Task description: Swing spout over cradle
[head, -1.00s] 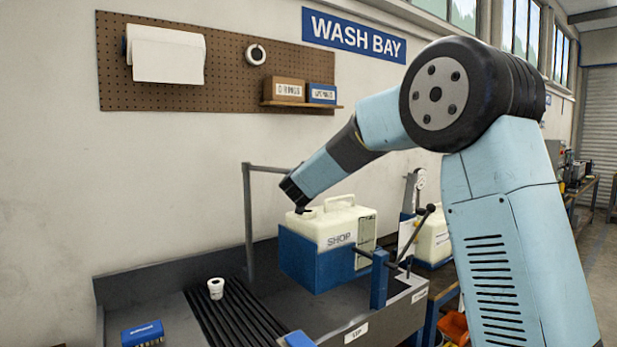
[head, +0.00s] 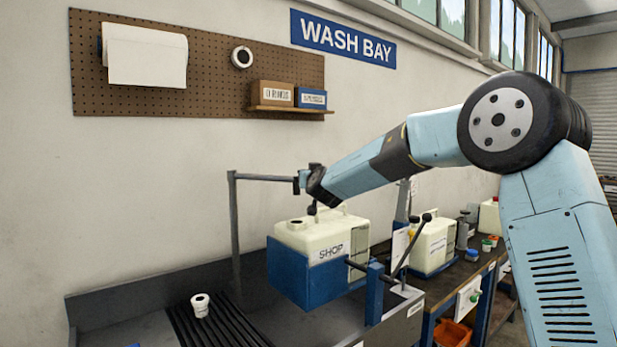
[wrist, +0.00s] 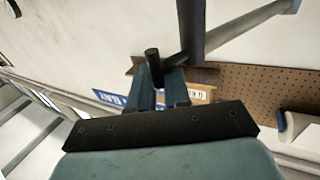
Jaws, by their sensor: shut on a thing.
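The spout is a dark swing pipe (head: 265,178) running right from an upright post (head: 235,230) in the head view. My gripper (head: 303,181) is shut at its free end. A short dark end piece (head: 312,208) hangs below my wrist, in front of or above the white tank. The blue cradle (head: 305,285) holds the white tank (head: 320,238) marked SHOP. In the wrist view, my gripper (wrist: 160,85) has its two blue fingers around a short dark peg (wrist: 153,62) beside the dark pipe (wrist: 190,28). The exact grip contact is partly hidden.
A dark lever (head: 412,240) with ball knobs stands at the cradle's right. A white cup (head: 200,304) sits on the ribbed grate (head: 225,325). A second white tank (head: 435,245) stands to the right. The pegboard (head: 220,65) wall is behind.

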